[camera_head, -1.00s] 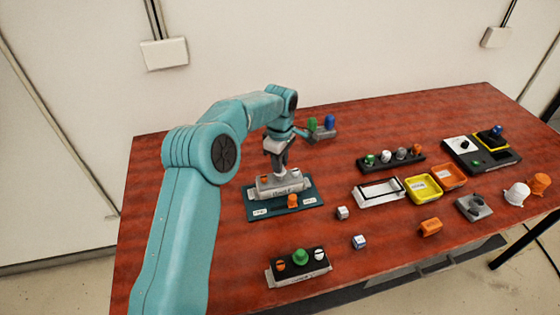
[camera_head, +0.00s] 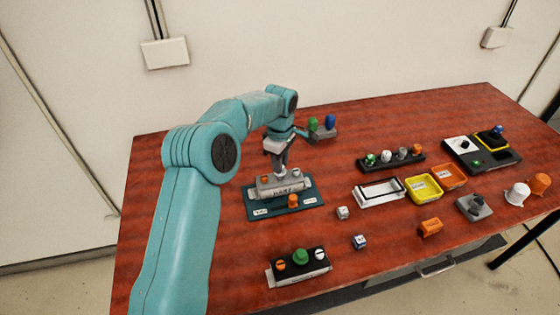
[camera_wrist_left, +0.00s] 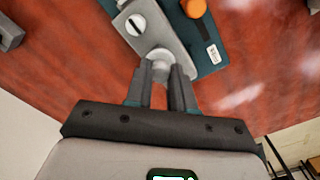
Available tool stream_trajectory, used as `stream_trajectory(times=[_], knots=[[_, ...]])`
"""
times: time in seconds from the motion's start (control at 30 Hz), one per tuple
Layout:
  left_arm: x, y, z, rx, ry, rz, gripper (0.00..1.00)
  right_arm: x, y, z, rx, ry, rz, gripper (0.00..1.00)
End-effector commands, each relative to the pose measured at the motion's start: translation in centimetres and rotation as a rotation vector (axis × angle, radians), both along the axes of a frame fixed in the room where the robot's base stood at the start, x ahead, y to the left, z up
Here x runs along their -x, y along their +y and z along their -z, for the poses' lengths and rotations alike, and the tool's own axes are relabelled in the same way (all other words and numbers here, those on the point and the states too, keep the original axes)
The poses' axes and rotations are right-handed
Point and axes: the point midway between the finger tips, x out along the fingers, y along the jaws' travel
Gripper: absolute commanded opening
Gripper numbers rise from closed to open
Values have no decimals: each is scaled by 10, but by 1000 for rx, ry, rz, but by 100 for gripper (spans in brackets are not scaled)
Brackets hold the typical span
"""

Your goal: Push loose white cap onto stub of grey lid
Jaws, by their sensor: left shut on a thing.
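The grey lid (camera_head: 300,185) lies on a dark teal base plate (camera_head: 262,207) at the left-middle of the table. It also shows in the left wrist view (camera_wrist_left: 176,40). A white slotted cap (camera_wrist_left: 136,25) sits on the lid beside my gripper. My left gripper (camera_head: 281,173) points down over the middle of the lid. In the left wrist view its fingers (camera_wrist_left: 160,76) are shut on a pale white cap (camera_wrist_left: 159,56), at the lid. The fingers hide part of this cap, and I cannot tell how fully it is seated on a stub. My right gripper is not in view.
An orange knob (camera_head: 292,200) stands on the base plate's front part. A black block with knobs (camera_head: 301,258) is nearer the front edge. Small white cubes (camera_head: 343,212), trays (camera_head: 423,188) and an orange block (camera_head: 430,227) lie to the right. A stand with green and blue knobs (camera_head: 322,133) is behind.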

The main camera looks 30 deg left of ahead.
Motion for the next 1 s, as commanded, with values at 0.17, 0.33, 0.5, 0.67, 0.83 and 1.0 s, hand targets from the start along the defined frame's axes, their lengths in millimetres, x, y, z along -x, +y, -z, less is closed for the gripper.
stream_trajectory(times=[0.17, 0.33, 0.5, 0.67, 0.83, 1.0], knots=[[0, 0, 3, 0, 0, 0, 0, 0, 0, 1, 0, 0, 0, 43], [0, 0, 3, 0, 0, 0, 0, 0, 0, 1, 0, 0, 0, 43], [0, 0, 3, 0, 0, 0, 0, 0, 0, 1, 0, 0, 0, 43], [-1, -1, 3, 0, 1, 0, 0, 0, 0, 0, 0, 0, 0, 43], [-1, -1, 3, 0, 0, 0, 0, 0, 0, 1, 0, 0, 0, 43], [-1, -1, 3, 0, 0, 0, 43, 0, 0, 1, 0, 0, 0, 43]])
